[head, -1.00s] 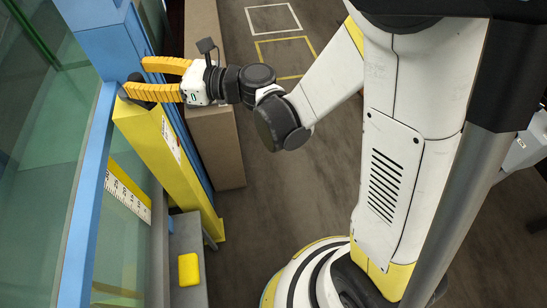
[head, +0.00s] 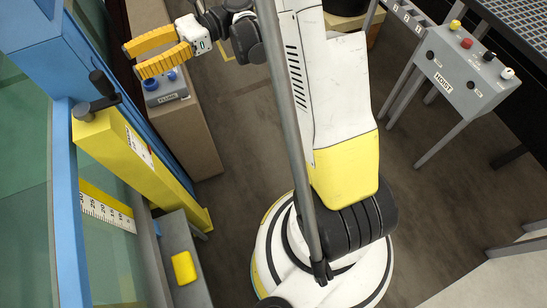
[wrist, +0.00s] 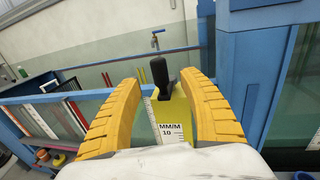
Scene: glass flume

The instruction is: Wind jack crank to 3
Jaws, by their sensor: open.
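The jack crank (head: 97,98) is black, with an upright handle and an arm, on top of a yellow post (head: 135,150). It also shows in the wrist view (wrist: 160,75), beyond and between my fingertips, handle pointing up. My gripper (head: 132,60) has yellow ribbed fingers, spread open and empty, up and right of the crank in the head view and apart from it. It also frames the wrist view (wrist: 160,85). A white scale on the post's face reads "MM/M" and 10 in the wrist view. The crank's setting is not readable.
A blue frame (head: 62,180) with glass stands left of the post. A yellow-backed ruler (head: 108,207) is behind the glass. A box with blue knobs (head: 165,88) sits on a brown cabinet below my gripper. A grey hoist panel (head: 465,75) stands far right.

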